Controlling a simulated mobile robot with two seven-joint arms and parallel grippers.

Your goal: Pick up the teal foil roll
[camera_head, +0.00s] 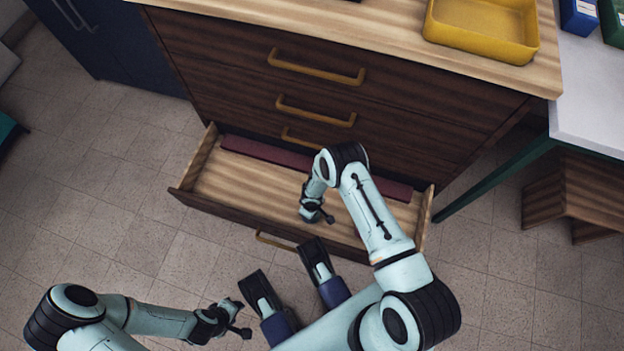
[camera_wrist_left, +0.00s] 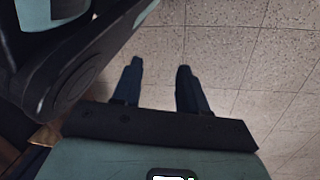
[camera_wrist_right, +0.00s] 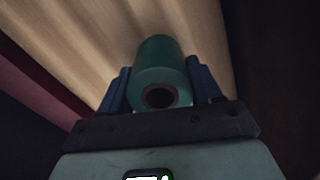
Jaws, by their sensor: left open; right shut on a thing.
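The teal foil roll (camera_wrist_right: 160,62) shows in the right wrist view, its open core end facing the camera. My right gripper (camera_wrist_right: 158,88) is shut on it, a blue finger on each side. In the head view my right gripper (camera_head: 312,212) is down over the open bottom drawer (camera_head: 238,183); the roll is hidden there by my arm. Pale wood lies behind the roll in the wrist view; whether the roll touches it I cannot tell. My left gripper (camera_wrist_left: 157,82) is open and empty above the tiled floor. In the head view my left gripper (camera_head: 228,318) is at the bottom left.
A long maroon strip (camera_head: 262,151) lies along the drawer's back. The wooden cabinet (camera_head: 400,110) stands behind, with closed drawers above. A yellow tray (camera_head: 530,56) sits on its top. A white table (camera_head: 595,105) and a wooden stool (camera_head: 570,195) are at the right.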

